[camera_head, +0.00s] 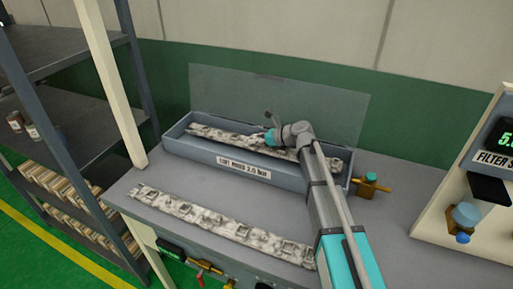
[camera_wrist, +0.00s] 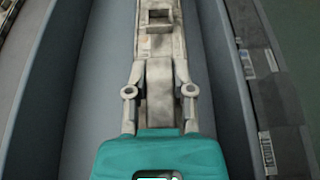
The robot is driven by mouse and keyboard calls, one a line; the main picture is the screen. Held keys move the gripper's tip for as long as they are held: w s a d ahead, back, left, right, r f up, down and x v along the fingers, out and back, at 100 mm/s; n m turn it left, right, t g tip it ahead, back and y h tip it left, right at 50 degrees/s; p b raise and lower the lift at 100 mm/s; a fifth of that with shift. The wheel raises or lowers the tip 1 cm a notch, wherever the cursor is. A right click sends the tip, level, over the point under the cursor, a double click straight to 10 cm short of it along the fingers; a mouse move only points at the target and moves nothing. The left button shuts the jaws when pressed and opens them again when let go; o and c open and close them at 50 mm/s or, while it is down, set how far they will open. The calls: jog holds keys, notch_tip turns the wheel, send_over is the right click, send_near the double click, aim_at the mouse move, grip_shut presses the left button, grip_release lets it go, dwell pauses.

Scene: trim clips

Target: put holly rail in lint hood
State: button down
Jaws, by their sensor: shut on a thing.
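The lint hood is a long grey-blue trough (camera_head: 195,149) with a label on its front wall and a clear lid (camera_head: 320,102) standing open behind it. A long, mottled white-grey rail (camera_head: 222,134) lies lengthwise within the hood's walls. My gripper (camera_head: 272,138) is over the hood and shut on this rail. In the wrist view, the two fingers of my gripper (camera_wrist: 160,92) are on either side of the rail (camera_wrist: 158,40), between the trough walls. I cannot tell whether the rail touches the floor. A similar rail (camera_head: 210,218) lies on the bench in front. I see no name on either rail.
The grey bench (camera_head: 150,185) has free room between the hood and the front rail. A brass valve (camera_head: 370,185) sticks out at the hood's right end. A filter station panel (camera_head: 480,165) stands at right, and a shelf rack (camera_head: 75,148) at left.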

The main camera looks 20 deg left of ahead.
jog(key=shift+f+b, duration=0.85)
jog(key=shift+f, duration=0.3)
jog(key=shift+c, duration=2.4)
grip_release()
jog(key=shift+f, duration=0.1)
jog(key=shift+d+r, duration=0.1)
jog(key=shift+r, duration=0.15)
jog(key=shift+s+d+r, duration=0.1)
jog(key=shift+d+r, duration=0.05)
jog(key=shift+d, duration=0.2)
jog(key=p+v, duration=0.4)
jog(key=v, duration=0.5)
jog(key=shift+d+r, duration=0.1)
jog(key=shift+d, duration=0.2)
jog(key=shift+d+r+p, duration=0.2)
jog(key=shift+d+p, duration=0.1)
jog(key=shift+d, duration=0.35)
